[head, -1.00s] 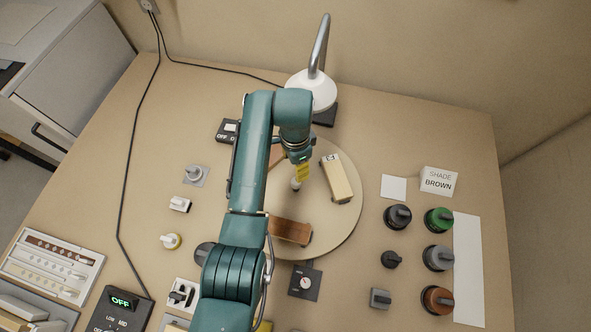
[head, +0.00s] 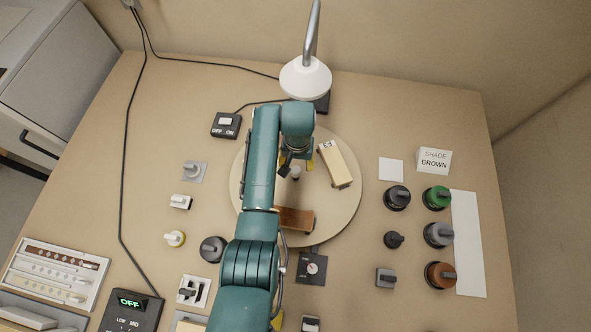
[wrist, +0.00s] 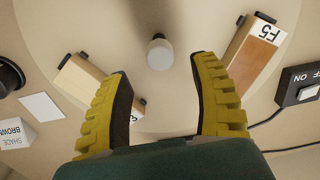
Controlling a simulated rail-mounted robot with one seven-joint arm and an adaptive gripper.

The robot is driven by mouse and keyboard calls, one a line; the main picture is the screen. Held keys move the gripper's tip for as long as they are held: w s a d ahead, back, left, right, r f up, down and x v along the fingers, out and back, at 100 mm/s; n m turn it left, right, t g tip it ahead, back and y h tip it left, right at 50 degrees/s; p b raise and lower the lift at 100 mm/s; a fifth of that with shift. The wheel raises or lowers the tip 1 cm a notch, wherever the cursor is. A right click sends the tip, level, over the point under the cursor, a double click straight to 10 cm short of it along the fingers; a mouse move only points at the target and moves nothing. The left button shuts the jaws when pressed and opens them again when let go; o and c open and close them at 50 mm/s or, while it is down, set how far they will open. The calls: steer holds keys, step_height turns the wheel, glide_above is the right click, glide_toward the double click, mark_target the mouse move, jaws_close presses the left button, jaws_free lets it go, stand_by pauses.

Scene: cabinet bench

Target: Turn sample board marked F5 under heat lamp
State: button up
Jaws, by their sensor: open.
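The board marked F5 (wrist: 250,58) lies on the right of the round turntable (wrist: 180,110) in the wrist view, with a white label and brown surface. In the head view my arm hides it. A pale board (head: 335,163) lies on the right of the turntable, and a brown board (head: 294,218) at its front. The white heat lamp (head: 305,78) stands at the turntable's back edge. My gripper (wrist: 160,66) is open and empty above the turntable, by the white centre knob (wrist: 160,54); F5 is outside its fingers.
An OFF/ON switch box (head: 226,125) sits at the turntable's left. Several knobs (head: 397,197) and a SHADE BROWN card (head: 434,161) stand on the right. A control box reading OFF (head: 130,310) and a sample tray (head: 55,273) are at front left. A dial (head: 311,267) sits in front.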

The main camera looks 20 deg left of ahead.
mark_target(296, 170)
step_height(296, 170, down, 5)
steer(key=shift+f+b, duration=0.15)
steer(key=shift+b, duration=0.5)
jaws_close()
